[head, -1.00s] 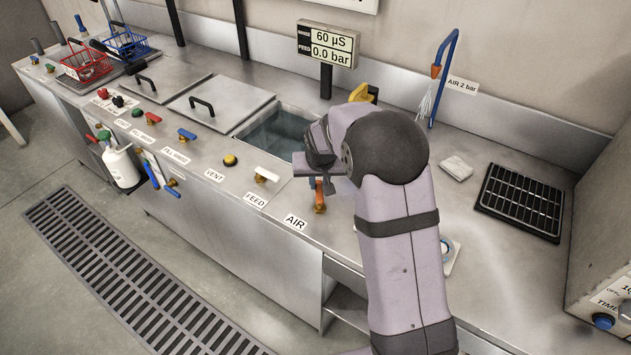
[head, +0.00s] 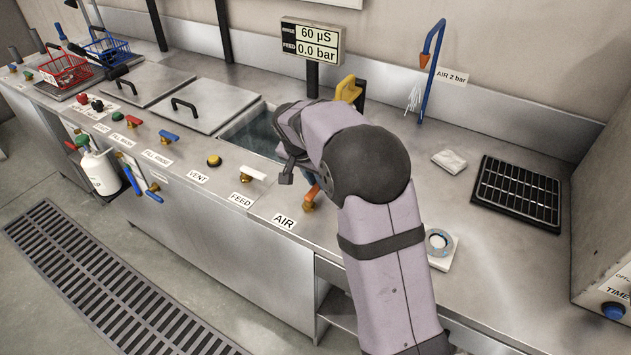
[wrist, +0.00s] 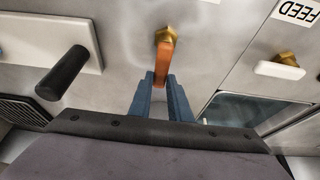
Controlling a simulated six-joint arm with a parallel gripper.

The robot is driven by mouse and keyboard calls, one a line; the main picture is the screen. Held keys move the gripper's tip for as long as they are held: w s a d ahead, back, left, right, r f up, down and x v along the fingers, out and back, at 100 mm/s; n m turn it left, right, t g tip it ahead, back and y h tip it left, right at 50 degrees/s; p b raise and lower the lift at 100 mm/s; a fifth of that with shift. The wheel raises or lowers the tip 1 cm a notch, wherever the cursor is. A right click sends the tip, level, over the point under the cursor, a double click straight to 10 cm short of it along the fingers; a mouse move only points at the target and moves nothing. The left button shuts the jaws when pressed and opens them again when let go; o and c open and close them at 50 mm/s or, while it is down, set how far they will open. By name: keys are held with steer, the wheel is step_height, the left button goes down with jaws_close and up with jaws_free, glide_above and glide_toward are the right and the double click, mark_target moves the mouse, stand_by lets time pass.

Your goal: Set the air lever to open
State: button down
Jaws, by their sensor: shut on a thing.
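The air lever (head: 313,192) is an orange handle on a brass base, behind the AIR label (head: 284,222) on the steel counter. In the wrist view, the orange handle (wrist: 164,61) runs from its brass base down between two blue fingers. My gripper (wrist: 163,80) is shut on the free end of this handle. In the head view my arm and wrist hide most of the gripper; a bit of blue finger shows beside the orange handle.
The white FEED lever (head: 253,174) stands left of the air lever. An open basin (head: 252,138) lies behind it. A blue air hose stand (head: 427,75), a black grid tray (head: 516,192) and a white dial block (head: 438,248) are to the right. The display (head: 313,42) reads 0.0 bar feed.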

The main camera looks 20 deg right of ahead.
mark_target(311, 192)
stand_by(0.3)
steer(key=c, duration=1.6)
jaws_free()
steer(key=shift+c, duration=0.2)
steer(key=v, duration=0.6)
steer(key=shift+a+r+b, duration=0.15)
steer(key=shift+r+b, duration=0.15)
steer(key=shift+s+r, duration=0.2)
steer(key=shift+r, duration=0.15)
